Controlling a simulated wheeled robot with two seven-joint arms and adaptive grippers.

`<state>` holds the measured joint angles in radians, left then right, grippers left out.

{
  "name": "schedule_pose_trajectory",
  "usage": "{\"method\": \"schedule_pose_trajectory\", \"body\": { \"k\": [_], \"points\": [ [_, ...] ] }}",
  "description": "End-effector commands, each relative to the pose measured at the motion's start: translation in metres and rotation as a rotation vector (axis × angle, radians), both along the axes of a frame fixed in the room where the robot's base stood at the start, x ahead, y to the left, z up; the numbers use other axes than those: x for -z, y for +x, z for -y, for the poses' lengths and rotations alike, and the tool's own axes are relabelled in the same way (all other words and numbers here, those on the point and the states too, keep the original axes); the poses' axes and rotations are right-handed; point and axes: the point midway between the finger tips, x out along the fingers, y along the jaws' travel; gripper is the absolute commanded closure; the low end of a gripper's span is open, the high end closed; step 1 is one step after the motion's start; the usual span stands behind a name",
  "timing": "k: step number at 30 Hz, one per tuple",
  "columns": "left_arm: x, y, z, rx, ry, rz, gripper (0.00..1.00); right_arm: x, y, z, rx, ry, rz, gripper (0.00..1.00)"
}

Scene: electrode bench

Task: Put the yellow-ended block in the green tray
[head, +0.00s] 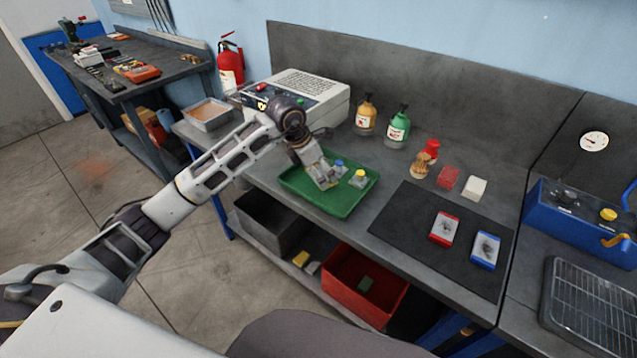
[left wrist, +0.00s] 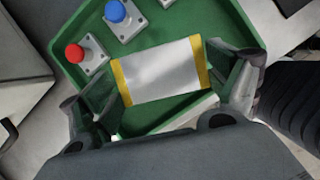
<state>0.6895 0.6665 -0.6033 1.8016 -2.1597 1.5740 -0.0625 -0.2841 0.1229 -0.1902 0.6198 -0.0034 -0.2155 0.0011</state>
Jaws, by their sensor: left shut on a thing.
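The yellow-ended block (left wrist: 160,72) is silver-white with a yellow band at each end. In the left wrist view it lies between the fingers of my left gripper (left wrist: 165,80), which is shut on it. The green tray (head: 345,204) stands on the bench, and the block is over its floor; I cannot tell whether it touches it. In the head view my left gripper (head: 326,183) reaches down into the tray and mostly hides the block. My right gripper is not in view.
In the tray are small blocks with a red knob (left wrist: 75,54), a blue knob (left wrist: 116,12) and a yellow knob (head: 360,175). A dark mat (head: 400,228) with a red-framed plate (head: 444,229) and a blue-framed plate (head: 486,250) lies right. Bottles (head: 366,115) stand behind.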

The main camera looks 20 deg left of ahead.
Motion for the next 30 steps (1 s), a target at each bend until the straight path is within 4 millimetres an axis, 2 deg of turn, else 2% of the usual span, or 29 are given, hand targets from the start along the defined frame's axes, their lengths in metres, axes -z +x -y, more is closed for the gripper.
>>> {"method": "schedule_pose_trajectory", "body": {
  "k": [8,15,22,30],
  "points": [
    [0.022,0.0,0.001,0.0,-0.003,0.002,0.62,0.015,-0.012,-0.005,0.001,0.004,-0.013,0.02],
    [0.042,0.0,0.001,0.0,-0.002,0.002,0.62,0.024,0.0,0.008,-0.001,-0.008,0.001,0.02],
    [0.046,0.001,0.0,0.001,-0.002,0.004,0.62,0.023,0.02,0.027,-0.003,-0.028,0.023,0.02],
    [0.046,0.001,0.0,0.0,-0.002,0.004,0.62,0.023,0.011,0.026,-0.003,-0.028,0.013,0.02]
  ]
}}
